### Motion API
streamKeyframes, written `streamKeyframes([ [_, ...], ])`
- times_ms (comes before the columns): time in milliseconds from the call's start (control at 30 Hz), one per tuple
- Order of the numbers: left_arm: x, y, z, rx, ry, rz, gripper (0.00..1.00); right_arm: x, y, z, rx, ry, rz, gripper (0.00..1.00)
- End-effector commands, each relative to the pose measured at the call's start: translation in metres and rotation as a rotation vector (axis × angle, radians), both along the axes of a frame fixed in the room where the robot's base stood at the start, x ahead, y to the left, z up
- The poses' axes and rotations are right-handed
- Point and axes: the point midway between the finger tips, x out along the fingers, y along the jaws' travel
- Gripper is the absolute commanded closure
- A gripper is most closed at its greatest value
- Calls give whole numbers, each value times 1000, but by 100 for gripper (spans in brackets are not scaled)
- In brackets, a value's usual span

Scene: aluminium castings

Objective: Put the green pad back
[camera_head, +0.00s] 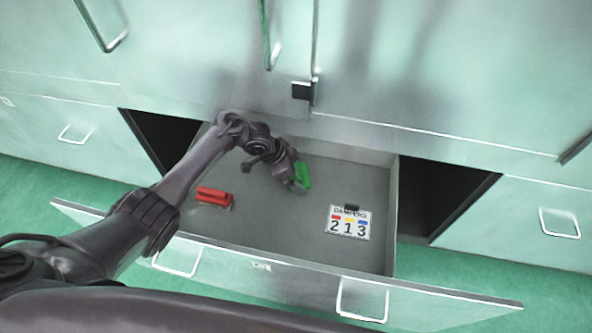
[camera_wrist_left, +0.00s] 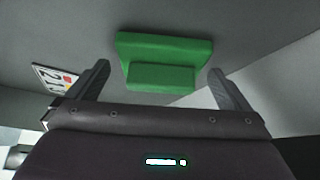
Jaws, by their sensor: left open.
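The green pad (camera_head: 303,175) is in the open grey drawer (camera_head: 345,178), toward its back. It also shows in the left wrist view (camera_wrist_left: 163,62) as a flat plate with a raised block, ahead of the fingertips. My left gripper (camera_head: 297,180) reaches down into the drawer right beside the pad. In the left wrist view its two fingers (camera_wrist_left: 160,78) are apart, one to each side of the pad's block. The fingers do not appear to press on it. My right gripper is not in view.
A red block (camera_head: 213,197) lies at the drawer's left. A white "DAMPERS 2 1 3" card (camera_head: 348,222) with a small black piece (camera_head: 351,208) lies at the right. The drawer's front panel (camera_head: 285,270) and the cabinet face (camera_head: 420,110) bound the space.

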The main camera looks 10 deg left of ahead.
Motion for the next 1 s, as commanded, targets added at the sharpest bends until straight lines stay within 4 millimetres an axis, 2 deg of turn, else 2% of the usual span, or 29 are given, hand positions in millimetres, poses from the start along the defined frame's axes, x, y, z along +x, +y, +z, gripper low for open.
streamKeyframes([
  [167,-1,6,11,0,-2,1,0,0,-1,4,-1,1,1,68],
  [300,-7,21,29,4,-2,2,0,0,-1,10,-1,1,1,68],
  [500,-26,68,25,5,0,2,0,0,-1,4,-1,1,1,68],
  [700,-41,105,25,2,0,2,0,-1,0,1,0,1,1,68],
  [800,-45,117,25,2,0,1,0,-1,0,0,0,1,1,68],
  [1000,-49,126,26,-1,-1,1,0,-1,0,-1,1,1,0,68],
])
